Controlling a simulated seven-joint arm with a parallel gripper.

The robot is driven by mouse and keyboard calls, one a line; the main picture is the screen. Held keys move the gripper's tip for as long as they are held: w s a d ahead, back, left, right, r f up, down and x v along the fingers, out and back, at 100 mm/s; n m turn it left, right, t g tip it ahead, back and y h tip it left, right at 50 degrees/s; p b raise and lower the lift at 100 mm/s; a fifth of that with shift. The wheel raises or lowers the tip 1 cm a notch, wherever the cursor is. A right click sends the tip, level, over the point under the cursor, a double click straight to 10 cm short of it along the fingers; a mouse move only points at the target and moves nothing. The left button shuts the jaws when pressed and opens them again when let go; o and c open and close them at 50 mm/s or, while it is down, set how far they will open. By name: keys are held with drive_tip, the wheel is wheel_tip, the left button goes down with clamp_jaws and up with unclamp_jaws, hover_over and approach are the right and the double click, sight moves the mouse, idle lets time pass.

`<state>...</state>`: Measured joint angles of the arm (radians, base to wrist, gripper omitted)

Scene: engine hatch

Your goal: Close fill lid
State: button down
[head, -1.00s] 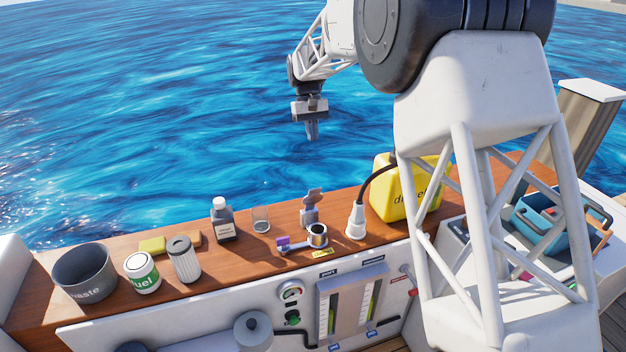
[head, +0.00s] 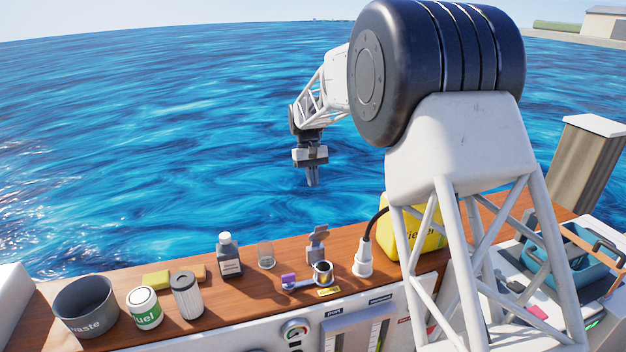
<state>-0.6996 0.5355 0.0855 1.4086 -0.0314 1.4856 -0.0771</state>
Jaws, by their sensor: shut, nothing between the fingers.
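The fill lid (head: 317,240) is a grey flap standing raised behind the round metal fill opening (head: 323,270) on the wooden top. The opening shows uncovered, with a dark inside. A small purple-topped piece (head: 289,280) on a blue-grey arm sits just left of the opening. My gripper (head: 313,179) hangs pointing down, above and behind the lid in the picture. It is shut and empty, apart from the lid.
A white nozzle (head: 362,258) with a black hose stands right of the opening, by a yellow diesel can (head: 418,238). A clear glass (head: 266,255), a dark bottle (head: 229,257), a filter (head: 187,296), a fuel tin (head: 145,308) and a waste pot (head: 84,306) stand left.

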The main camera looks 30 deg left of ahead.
sight(321, 227)
drive_tip(key=x, duration=0.6)
drive_tip(key=s+d+x, duration=0.1)
drive_tip(key=x, duration=0.2)
drive_tip(key=shift+s+d, duration=0.2)
drive_tip(key=shift+s+d+f, duration=0.35)
drive_tip(key=shift+s+d, duration=0.1)
drive_tip(key=shift+s+d, duration=0.1)
